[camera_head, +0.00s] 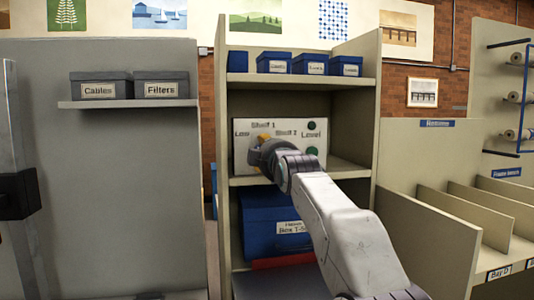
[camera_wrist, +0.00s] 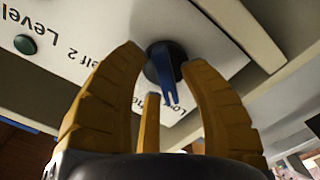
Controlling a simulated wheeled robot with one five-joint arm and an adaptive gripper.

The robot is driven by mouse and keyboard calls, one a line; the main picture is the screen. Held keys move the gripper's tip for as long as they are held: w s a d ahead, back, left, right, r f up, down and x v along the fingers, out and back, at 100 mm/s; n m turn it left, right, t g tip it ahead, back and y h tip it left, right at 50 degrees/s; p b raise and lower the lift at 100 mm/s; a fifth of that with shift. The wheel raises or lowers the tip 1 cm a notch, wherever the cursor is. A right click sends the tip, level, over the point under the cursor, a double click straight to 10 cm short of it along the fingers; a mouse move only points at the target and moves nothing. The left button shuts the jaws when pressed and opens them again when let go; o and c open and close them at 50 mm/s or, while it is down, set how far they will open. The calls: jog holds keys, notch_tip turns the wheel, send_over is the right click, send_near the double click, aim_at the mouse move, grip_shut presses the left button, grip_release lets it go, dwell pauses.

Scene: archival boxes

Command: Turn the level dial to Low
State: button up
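A white panel (camera_head: 315,155) with labels Low, Shelf 1, Shelf 2 and Level stands in the middle shelf bay; the wrist view shows it upside down (camera_wrist: 100,25). The level dial (camera_wrist: 160,62) is a dark round knob with a blue pointer. The pointer aims down in the wrist view, at partly hidden lettering that seems to start with "Lo". My gripper (camera_head: 264,139) is in front of the panel and hides the dial in the head view. Its yellow fingers (camera_wrist: 166,60) are apart, one each side of the dial; contact cannot be told.
Green round buttons (camera_head: 312,125) sit on the panel's right side. Shelf side walls (camera_head: 355,110) stand close on the right. Blue boxes (camera_head: 273,62) are above and a large blue box (camera_head: 268,222) is below. A slotted bay unit (camera_head: 430,200) stands to the right.

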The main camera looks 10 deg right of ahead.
jog(key=shift+o, duration=0.7)
jog(key=shift+f, duration=0.1)
jog(key=s, duration=1.2)
jog(key=shift+s+p, duration=0.1)
jog(key=shift+p, duration=0.25)
